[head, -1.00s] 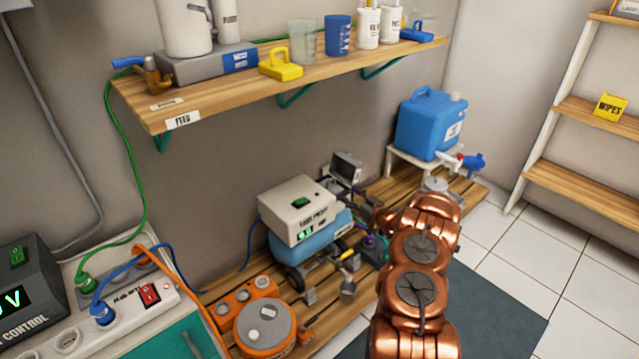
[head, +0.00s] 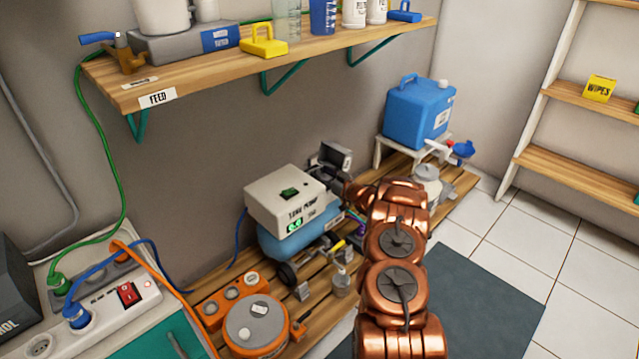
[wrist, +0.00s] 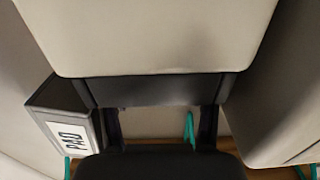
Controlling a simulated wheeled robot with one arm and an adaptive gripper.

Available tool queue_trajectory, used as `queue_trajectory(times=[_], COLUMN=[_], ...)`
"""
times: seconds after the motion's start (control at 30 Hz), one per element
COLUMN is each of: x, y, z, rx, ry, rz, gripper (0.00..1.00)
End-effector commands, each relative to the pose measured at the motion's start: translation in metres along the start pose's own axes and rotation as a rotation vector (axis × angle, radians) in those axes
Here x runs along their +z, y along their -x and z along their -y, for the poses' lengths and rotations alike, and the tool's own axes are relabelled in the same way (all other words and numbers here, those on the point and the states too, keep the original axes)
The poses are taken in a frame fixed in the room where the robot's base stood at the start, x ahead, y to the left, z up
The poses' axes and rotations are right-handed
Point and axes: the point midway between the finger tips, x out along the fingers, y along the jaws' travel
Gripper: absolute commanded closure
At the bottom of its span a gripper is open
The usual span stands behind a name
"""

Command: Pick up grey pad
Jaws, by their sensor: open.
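A dark grey box (wrist: 62,118) with a white label reading PAD shows at the left of the wrist view. A small dark grey item with a paler face (head: 334,156), behind the pump box in the head view, may be the same thing. My gripper (wrist: 160,110) is open. Its dark fingers show low in the wrist view, with the labelled box to their left. A large pale surface fills the top of that view, and I cannot tell what it is. In the head view my copper arm reaches toward the pump's right side, and the fingers are hard to make out.
A pale pump box on a blue tank (head: 285,205) stands left of my arm on the slatted wooden bench (head: 225,288). A blue jug (head: 415,112) sits on a stand at the back right. A loaded wall shelf (head: 200,75) hangs above. Tiled floor lies at right.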

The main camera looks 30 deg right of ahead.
Motion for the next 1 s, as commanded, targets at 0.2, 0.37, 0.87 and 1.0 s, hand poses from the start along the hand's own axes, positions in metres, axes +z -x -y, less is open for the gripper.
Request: queue_trajectory(times=[0.2,0.37,0.87,1.0], x=[-0.0013,-0.0012,-0.0009,-0.0019], y=[-0.0056,-0.0053,-0.0058,-0.0060], z=[-0.0005,-0.0006,0.0001,0.0004], rx=[0.001,0.001,0.000,0.000], ry=[0.001,0.001,0.001,0.001], rz=[-0.002,-0.001,-0.001,-0.001], gripper=[0.41,0.43,0.71,0.71])
